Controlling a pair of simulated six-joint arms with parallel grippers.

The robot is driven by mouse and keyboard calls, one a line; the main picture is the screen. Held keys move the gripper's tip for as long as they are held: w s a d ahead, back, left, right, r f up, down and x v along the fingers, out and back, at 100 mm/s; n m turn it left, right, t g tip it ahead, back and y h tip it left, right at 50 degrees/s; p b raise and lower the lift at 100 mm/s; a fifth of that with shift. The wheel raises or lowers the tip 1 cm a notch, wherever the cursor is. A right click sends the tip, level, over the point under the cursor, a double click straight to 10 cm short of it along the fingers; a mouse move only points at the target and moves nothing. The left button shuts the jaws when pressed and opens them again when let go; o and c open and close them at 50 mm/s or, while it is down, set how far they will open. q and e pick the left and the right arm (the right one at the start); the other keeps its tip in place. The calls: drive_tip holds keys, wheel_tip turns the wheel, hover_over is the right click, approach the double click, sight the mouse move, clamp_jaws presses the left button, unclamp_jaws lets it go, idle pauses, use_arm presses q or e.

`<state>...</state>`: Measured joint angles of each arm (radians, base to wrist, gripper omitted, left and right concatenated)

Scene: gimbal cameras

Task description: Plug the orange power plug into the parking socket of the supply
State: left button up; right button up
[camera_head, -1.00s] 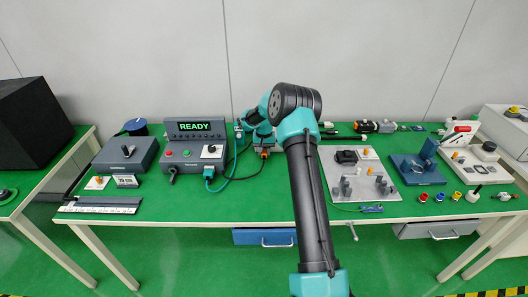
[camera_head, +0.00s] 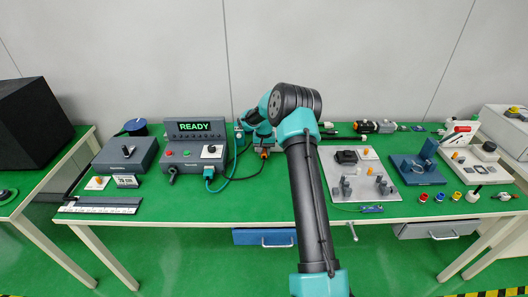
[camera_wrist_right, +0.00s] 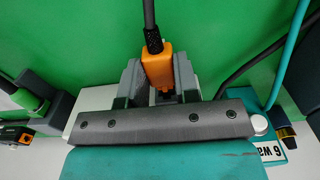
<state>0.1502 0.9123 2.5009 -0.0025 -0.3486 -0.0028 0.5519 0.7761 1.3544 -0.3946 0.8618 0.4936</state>
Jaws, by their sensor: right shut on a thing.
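In the head view the orange power plug (camera_head: 264,154) shows small beside the tip of my right arm. In the right wrist view the orange plug (camera_wrist_right: 157,68) sits between the two grey jaws of my right gripper (camera_wrist_right: 158,80), which is shut on it. A dark cable leaves the plug's far end through a black sleeve. The plug's near end is hidden behind the gripper body. The supply (camera_head: 195,153), a grey box with a green READY display, stands left of my right gripper. I cannot make out which opening is the parking socket. My left gripper is not in view.
A teal plug (camera_head: 209,173) with a teal cable is at the supply's front right. A grey box with a knob (camera_head: 127,152) stands left of the supply. A light fixture plate (camera_head: 372,190) lies right of my arm. The green bench front is mostly clear.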

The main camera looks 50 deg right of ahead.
drive_tip(key=shift+w+d, duration=0.8)
drive_tip(key=shift+d, duration=0.05)
idle(0.4)
drive_tip(key=o, duration=1)
wheel_tip(320, 180, up, 17)
drive_tip(key=shift+r, duration=0.2)
idle(0.7)
